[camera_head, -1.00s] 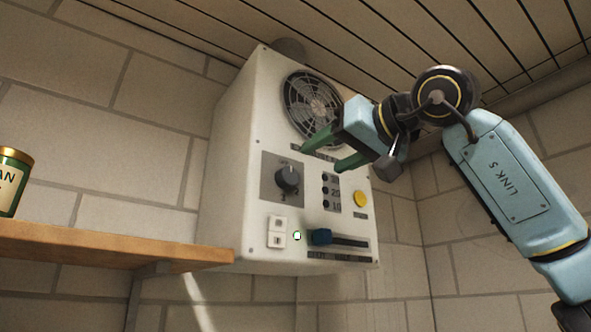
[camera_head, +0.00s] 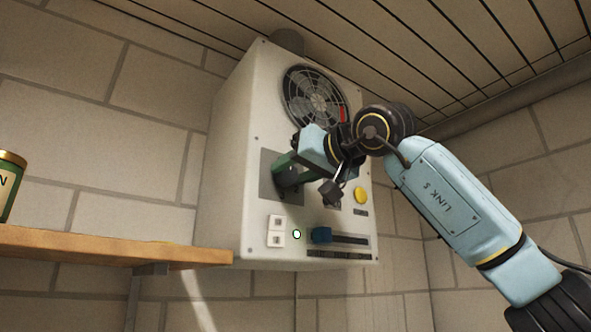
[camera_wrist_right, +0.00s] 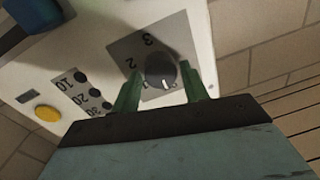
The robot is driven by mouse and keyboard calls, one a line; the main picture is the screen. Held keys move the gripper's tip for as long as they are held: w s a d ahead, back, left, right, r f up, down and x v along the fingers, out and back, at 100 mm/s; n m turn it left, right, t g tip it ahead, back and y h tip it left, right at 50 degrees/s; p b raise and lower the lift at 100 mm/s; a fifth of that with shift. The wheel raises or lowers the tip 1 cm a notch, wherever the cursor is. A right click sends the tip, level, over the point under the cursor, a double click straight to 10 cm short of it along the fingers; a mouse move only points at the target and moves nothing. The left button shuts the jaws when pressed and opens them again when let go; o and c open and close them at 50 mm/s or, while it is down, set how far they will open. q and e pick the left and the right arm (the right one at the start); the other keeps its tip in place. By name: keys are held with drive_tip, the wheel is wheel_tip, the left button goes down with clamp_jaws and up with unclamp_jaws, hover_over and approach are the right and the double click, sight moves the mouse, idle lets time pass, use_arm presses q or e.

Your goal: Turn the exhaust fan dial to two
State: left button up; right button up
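The exhaust fan dial (camera_wrist_right: 160,70) is a round black knob with a white pointer line on a grey plate of the white fan box. In the wrist view, the numbers 3 and 2 show beside it; the lower numbers are partly hidden by a finger. The pointer line runs toward my gripper, away from the 3. My right gripper (camera_wrist_right: 162,92) is open, its green fingers on either side of the dial with gaps visible. In the head view, the right gripper (camera_head: 284,172) covers most of the dial. My left gripper is not in view.
A wooden shelf (camera_head: 110,246) with a green can (camera_head: 8,190) is at left.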

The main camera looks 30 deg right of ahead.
drive_tip(key=c, duration=0.6)
drive_tip(key=shift+m, duration=0.4)
drive_tip(key=m, duration=0.4)
drive_tip(key=shift+f+m, duration=0.1)
drive_tip(key=shift+m, duration=0.2)
drive_tip(key=m, duration=0.5)
drive_tip(key=shift+f+m+t+h, duration=0.1)
drive_tip(key=shift+m+t+h, duration=0.2)
drive_tip(key=shift+m+t, duration=0.1)
drive_tip(key=m+b, duration=0.1)
drive_tip(key=m, duration=0.5)
drive_tip(key=shift+a+m+h, duration=0.1)
drive_tip(key=shift+m+h, duration=0.2)
drive_tip(key=m+b, duration=0.1)
drive_tip(key=m, duration=0.6)
drive_tip(key=shift+f+h, duration=0.1)
drive_tip(key=shift+h, duration=0.2)
drive_tip(key=o, duration=1)
